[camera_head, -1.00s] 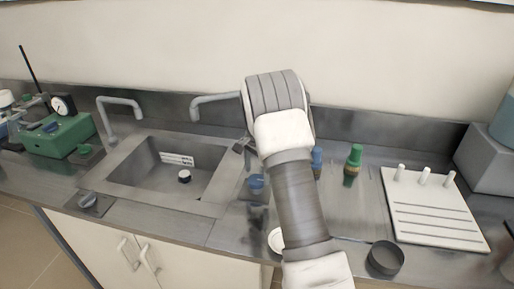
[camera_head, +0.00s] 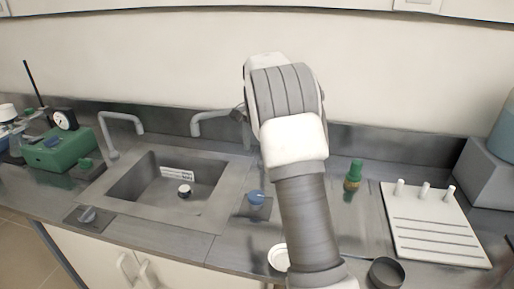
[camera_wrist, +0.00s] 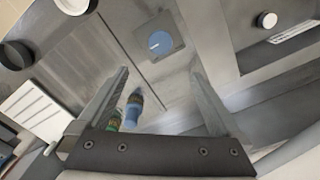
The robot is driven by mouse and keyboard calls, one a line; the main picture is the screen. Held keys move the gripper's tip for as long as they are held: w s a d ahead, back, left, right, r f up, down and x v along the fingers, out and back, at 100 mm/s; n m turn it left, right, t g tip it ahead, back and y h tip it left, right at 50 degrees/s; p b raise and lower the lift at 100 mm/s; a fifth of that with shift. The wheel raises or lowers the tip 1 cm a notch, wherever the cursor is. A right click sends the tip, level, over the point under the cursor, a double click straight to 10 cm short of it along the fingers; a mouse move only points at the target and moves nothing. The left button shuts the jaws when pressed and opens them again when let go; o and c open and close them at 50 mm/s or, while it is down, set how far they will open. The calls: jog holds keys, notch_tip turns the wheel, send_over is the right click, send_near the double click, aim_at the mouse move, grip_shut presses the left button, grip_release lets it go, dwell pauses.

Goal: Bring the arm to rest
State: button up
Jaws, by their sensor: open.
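My arm (camera_head: 307,215) rises through the middle of the head view, bent at a white and grey joint above the counter. My gripper is mostly hidden behind the arm there. In the wrist view my gripper (camera_wrist: 158,76) is open, its two fingers wide apart with nothing held between them. A blue-capped bottle (camera_wrist: 134,106) and a green-capped bottle (camera_wrist: 114,122) show low between the fingers, on the counter beneath. I cannot tell the exact height above them. In the head view the green-capped bottle (camera_head: 353,175) stands right of the arm.
A sink (camera_head: 150,200) with two taps lies left of the arm. A blue knob (camera_head: 256,197), a white dish (camera_head: 278,257) and a dark round pan (camera_head: 385,272) are near the arm. A white pegged board (camera_head: 435,235) lies right. A green gauge box (camera_head: 60,150) stands far left.

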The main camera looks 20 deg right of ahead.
dwell(0.3)
jog(key=s+a+r+n+t, duration=0.1)
jog(key=s+a+r+n, duration=0.2)
jog(key=s+r, duration=0.4)
jog(key=s+a+r+n+t, duration=0.25)
jog(key=s+a+r, duration=0.2)
jog(key=s, duration=0.35)
jog(key=s+a+f+n+t, duration=0.1)
jog(key=s+n, duration=0.3)
jog(key=s, duration=0.6)
jog(key=s+a+f+n+t, duration=0.1)
jog(key=s+a+f+n, duration=0.1)
jog(key=s, duration=0.7)
jog(key=shift+s+a+n, duration=0.4)
jog(key=shift+a+n, duration=0.3)
jog(key=shift+n, duration=0.45)
